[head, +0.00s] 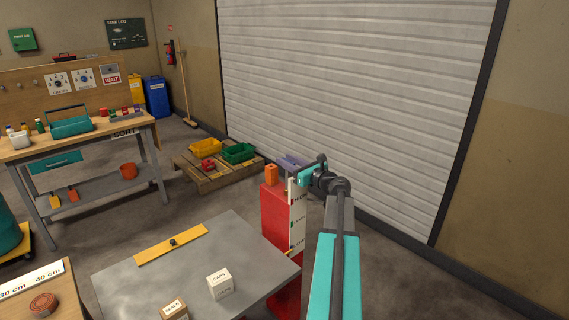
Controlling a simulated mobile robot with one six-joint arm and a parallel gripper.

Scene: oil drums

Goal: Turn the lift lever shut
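A red post (277,215) stands at the right end of the grey metal table, with a white label strip (298,225) on its right face; the small lettering is hard to read. An orange block-like piece (271,174) sits upright on top of the post. I cannot tell for sure which part is the lift lever. My gripper (298,172) is at the top of the post, right of the orange piece, by a purple-grey piece (290,161). The fingertips are too small and overlapped to show whether they are open, shut or touching anything.
The grey table (135,275) bears a yellow bar (171,244) with a small dark green piece on it, and boxes including a white one (220,284). A pallet (212,177) with yellow and green bins stands behind. A roller shutter (350,90) closes the back.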

